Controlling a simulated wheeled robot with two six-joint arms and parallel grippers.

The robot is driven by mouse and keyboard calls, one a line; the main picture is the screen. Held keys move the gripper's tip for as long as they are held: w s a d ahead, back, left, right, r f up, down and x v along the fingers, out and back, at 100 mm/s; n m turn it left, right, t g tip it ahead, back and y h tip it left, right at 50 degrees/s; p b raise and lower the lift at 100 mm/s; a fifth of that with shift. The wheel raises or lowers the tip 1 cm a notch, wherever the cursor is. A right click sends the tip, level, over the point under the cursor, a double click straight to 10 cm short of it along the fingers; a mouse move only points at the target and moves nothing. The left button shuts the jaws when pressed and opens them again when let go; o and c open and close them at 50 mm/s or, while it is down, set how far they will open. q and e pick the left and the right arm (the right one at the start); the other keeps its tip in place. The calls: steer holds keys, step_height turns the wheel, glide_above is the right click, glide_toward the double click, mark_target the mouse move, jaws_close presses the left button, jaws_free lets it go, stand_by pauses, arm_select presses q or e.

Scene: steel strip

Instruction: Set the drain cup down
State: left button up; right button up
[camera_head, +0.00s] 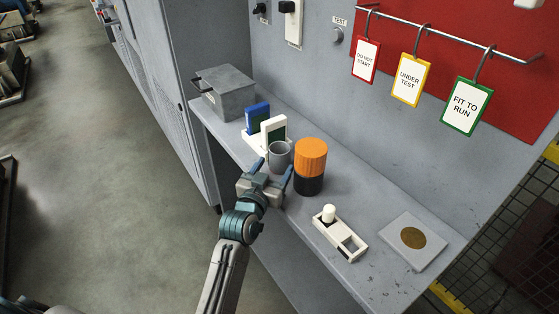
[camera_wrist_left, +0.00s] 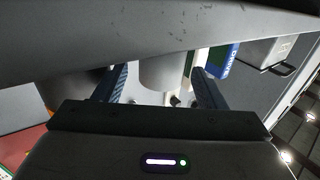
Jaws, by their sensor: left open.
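The drain cup (camera_head: 278,156) is a small grey cup standing upright on the grey shelf (camera_head: 375,205). My left gripper (camera_head: 272,171) is open, with one blue finger on each side of the cup. In the left wrist view the cup (camera_wrist_left: 160,72) shows between the two fingers (camera_wrist_left: 160,90), with gaps at its sides. The gripper's palm and the cup's far side hide part of the contact with the shelf. My right gripper is not in view.
An orange and black cylinder (camera_head: 311,165) stands close right of the cup. A white stand (camera_head: 273,129), a blue block (camera_head: 257,115) and a grey box (camera_head: 226,91) are behind left. A white two-slot holder (camera_head: 340,233) and a plate with a brass disc (camera_head: 413,239) lie right. Tags (camera_head: 410,79) hang above.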

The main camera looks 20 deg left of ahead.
mark_target(275, 162)
arm_select(q)
steer(key=w+b, duration=0.1)
steer(key=w, duration=0.2)
steer(key=shift+w+b, duration=0.5)
steer(key=shift+w, duration=0.7)
steer(key=shift+r, duration=0.1)
steer(key=c, duration=0.8)
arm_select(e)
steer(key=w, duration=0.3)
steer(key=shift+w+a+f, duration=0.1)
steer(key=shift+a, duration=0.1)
